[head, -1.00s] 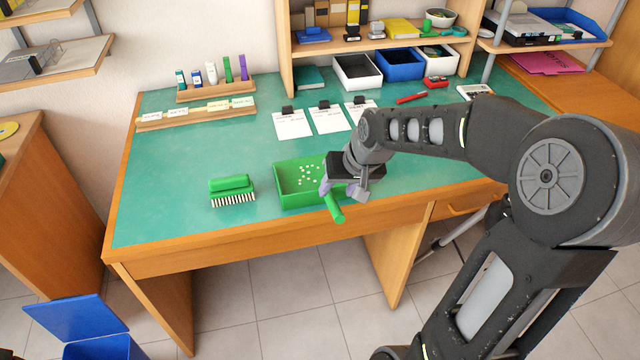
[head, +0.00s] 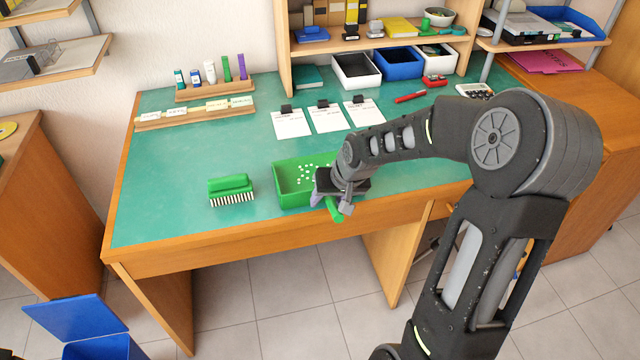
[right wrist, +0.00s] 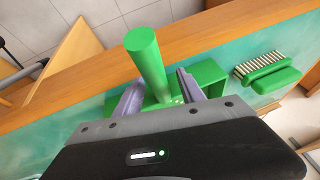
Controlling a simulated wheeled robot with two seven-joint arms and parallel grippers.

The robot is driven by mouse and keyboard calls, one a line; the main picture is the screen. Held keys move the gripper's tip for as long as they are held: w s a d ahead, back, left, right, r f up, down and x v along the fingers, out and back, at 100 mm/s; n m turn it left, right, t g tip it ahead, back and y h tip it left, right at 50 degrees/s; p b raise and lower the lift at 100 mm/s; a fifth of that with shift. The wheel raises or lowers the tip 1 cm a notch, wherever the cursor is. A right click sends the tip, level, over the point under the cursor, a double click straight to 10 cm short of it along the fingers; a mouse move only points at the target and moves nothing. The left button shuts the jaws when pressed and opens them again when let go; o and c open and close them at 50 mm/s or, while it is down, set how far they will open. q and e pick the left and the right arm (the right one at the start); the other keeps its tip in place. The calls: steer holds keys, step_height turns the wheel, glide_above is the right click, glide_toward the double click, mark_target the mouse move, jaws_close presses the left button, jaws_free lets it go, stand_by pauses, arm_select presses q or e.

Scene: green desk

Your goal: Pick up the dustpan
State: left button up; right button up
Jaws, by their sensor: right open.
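The green dustpan (head: 292,187) lies near the front edge of the desk, with small white bits in its tray. Its round handle (head: 334,208) points toward the front edge; most of it is hidden behind my right gripper. My right gripper (head: 326,201) is over the handle. In the right wrist view the two pale purple fingers of the right gripper (right wrist: 160,92) are apart, one on each side of the green handle (right wrist: 147,62). I cannot tell whether they touch it. My left gripper is not in view.
A green brush (head: 231,190) with white bristles lies left of the dustpan. Paper sheets with black clips (head: 328,119) lie behind it. The green desk (head: 165,215) is clear at the left front. A blue bin (head: 100,346) stands on the floor.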

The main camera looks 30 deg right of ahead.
steer(key=shift+c, duration=0.4)
jaws_close()
stand_by(0.4)
